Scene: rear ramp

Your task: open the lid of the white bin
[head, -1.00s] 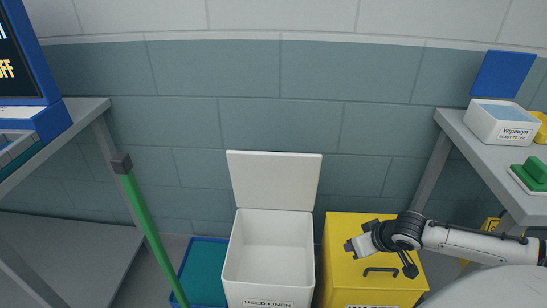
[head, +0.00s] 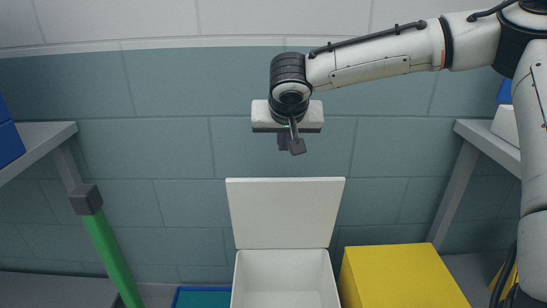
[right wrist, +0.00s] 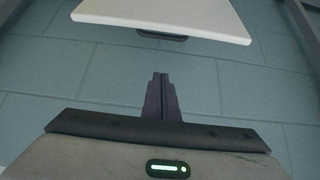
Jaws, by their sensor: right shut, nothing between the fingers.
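The white bin (head: 285,280) stands against the tiled wall, low in the head view, and its inside shows empty where visible. Its lid (head: 284,212) stands upright at the back of the bin, open. In the right wrist view the white lid (right wrist: 165,18) shows at the top, with a dark handle on its edge. My right gripper (head: 291,148) is shut and empty, above the lid and apart from it. Its fingers (right wrist: 160,78) also show closed together in the right wrist view. My left gripper is not in view.
A yellow bin (head: 400,275) stands right of the white bin. A blue-rimmed bin (head: 203,297) and a green pole (head: 108,250) are to the left. Grey shelves stand at the left (head: 45,135) and right (head: 480,140). The wall is close behind.

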